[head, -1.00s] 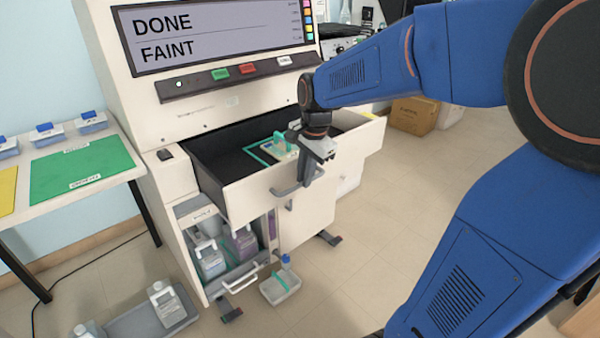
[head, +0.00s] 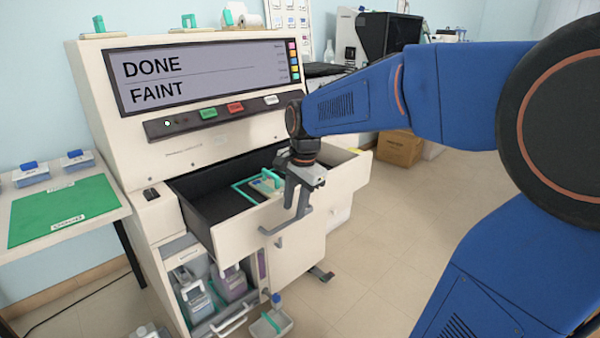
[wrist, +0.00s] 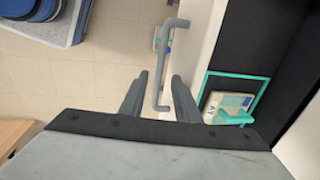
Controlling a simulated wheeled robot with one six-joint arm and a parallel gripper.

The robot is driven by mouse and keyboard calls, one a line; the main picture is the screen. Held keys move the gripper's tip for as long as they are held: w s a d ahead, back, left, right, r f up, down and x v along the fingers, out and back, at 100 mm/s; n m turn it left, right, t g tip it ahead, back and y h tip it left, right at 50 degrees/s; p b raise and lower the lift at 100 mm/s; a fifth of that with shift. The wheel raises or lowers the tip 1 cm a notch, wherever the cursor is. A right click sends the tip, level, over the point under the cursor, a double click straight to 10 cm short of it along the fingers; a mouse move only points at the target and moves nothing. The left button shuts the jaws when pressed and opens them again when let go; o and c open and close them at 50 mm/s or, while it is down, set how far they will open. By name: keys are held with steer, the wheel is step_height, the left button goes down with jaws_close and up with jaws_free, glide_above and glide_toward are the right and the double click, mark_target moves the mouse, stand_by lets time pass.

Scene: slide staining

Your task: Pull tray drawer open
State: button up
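The tray drawer (head: 262,222) stands pulled out from the cream machine, and its dark inside shows. Its grey bar handle (head: 270,231) is on the front panel; in the wrist view the handle (wrist: 160,68) runs up from between the fingers. My gripper (head: 295,200) is at the handle. In the wrist view my gripper (wrist: 158,88) is open, with one finger on each side of the bar and visible gaps. A teal-framed tray piece (head: 262,186) with a small pale rack lies in the drawer; it also shows in the wrist view (wrist: 262,92).
Below the drawer is an open bay with bottles (head: 195,298). A small container (head: 270,325) stands on the floor in front. A side table with a green mat (head: 62,210) is at left. A cardboard box (head: 399,148) stands behind; the floor at right is clear.

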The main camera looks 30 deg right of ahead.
step_height(320, 180, up, 14)
steer(key=s, duration=0.2)
steer(key=shift+s+d, duration=0.3)
steer(key=shift+d, duration=0.1)
steer(key=s+f+n+t, duration=0.2)
steer(key=s+f+n, duration=1.2)
steer(key=s, duration=0.6)
step_height(320, 180, down, 2)
steer(key=shift+s+a+f+t+h, duration=0.15)
steer(key=shift+a+f+t+h, duration=0.15)
steer(key=shift+a+t, duration=0.1)
